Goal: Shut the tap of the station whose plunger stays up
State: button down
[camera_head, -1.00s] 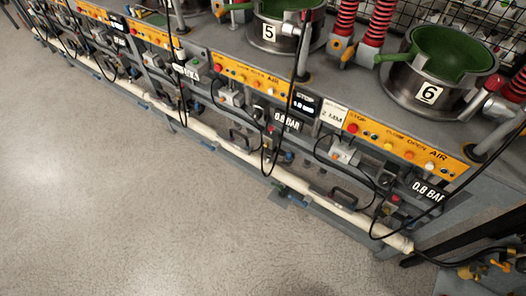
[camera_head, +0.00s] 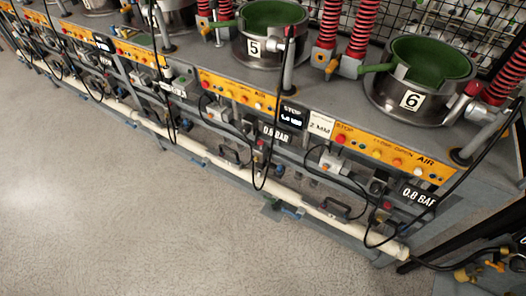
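Station 5 (camera_head: 272,48) and station 6 (camera_head: 408,98) stand on the grey bench, each a metal pot with a green inside. Red coiled springs (camera_head: 360,30) rise beside them. Small valve parts sit under the bench, among them blue-handled ones (camera_head: 292,212) near the white pipe; which of these are the taps is too small to tell. Brass fittings with yellow parts (camera_head: 478,270) lie at the lower right. No plunger can be clearly told up or down, as the upper parts are cut off. My gripper is not in view.
Yellow control panels (camera_head: 395,158) with buttons run along the bench front, with "0.8 BAR" signs (camera_head: 418,196) below. Black hoses hang in front. A white pipe (camera_head: 330,218) runs low along the bench. The speckled floor (camera_head: 130,220) in front is clear.

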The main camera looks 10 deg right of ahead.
aim_at(203, 164)
jog(key=i+j+u, duration=0.1)
jog(key=i+u, duration=0.15)
jog(key=i, duration=0.15)
jog(key=i+u, duration=0.25)
jog(key=i, duration=0.15)
jog(key=z, duration=1.4)
